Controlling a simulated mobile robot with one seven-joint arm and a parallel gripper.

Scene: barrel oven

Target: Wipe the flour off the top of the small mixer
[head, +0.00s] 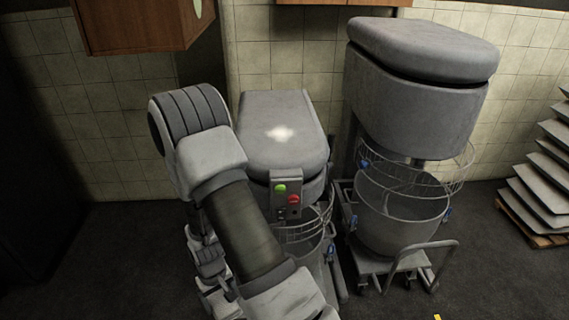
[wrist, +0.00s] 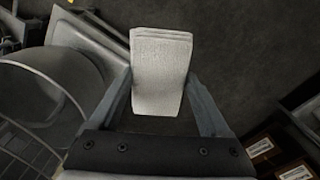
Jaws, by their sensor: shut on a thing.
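The small mixer (head: 262,150) stands left of a larger mixer in the head view, with a grey rounded top. A white patch of flour (head: 281,133) lies near the middle of that top. In the wrist view my gripper (wrist: 158,85) is shut on a folded white cloth (wrist: 160,60), held between its two fingers above the dark floor. In the head view my arm crosses in front of the small mixer's left side, and my gripper and the cloth cannot be made out there.
The large mixer (head: 412,110) stands close to the right of the small one, with a wheeled bowl trolley (head: 408,262) below. Wooden cabinets (head: 140,25) hang above on the left. Stacked trays (head: 535,185) stand at the far right. Boxes (wrist: 262,146) show at the wrist view's lower right.

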